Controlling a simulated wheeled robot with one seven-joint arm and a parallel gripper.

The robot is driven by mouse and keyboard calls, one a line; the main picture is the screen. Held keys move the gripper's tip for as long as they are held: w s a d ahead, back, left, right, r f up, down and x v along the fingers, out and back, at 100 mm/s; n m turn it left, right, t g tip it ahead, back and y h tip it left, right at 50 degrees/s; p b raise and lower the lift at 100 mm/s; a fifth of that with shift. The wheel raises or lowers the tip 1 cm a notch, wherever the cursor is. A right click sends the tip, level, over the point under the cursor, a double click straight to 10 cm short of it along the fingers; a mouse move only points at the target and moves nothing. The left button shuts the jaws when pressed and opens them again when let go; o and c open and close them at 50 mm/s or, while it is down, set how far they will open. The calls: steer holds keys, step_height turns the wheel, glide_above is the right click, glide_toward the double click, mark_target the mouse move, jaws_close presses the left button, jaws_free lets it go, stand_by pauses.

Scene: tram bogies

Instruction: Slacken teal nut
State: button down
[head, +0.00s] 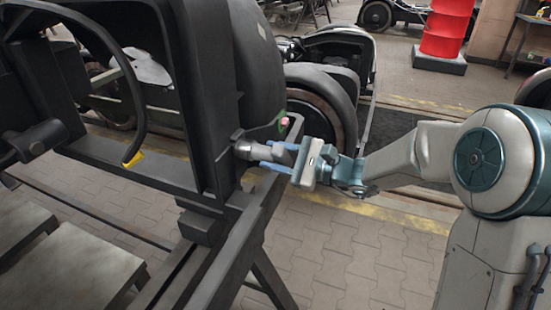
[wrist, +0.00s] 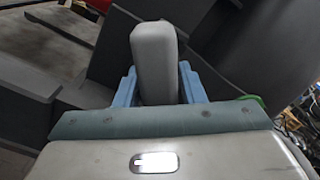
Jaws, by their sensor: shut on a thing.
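My gripper (head: 266,156) has its blue fingers shut on a grey handle-like piece beside the dark bogie frame (head: 212,110). In the wrist view, this grey handle (wrist: 155,55) has a rounded end and stands between the two blue fingers. In the head view, the grey handle (head: 243,150) reaches left from the fingers to the frame's upright and seems to touch it. I cannot make out a teal nut in either view; it may be hidden behind the handle or the frame.
A small pink piece with a green ring (head: 283,123) sits just above the fingers. A black hose with a yellow end (head: 132,158) hangs at left. Frame rails (head: 238,255) run below the gripper. A red drum (head: 447,28) stands far back. Paved floor (head: 345,255) lies open below my arm.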

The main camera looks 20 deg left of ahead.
mark_target(288, 159)
steer(key=shift+r, duration=0.1)
steer(key=shift+s+d, duration=0.15)
steer(key=shift+d, duration=1.35)
steer(key=shift+s+d, duration=0.1)
steer(key=shift+d, duration=1.4)
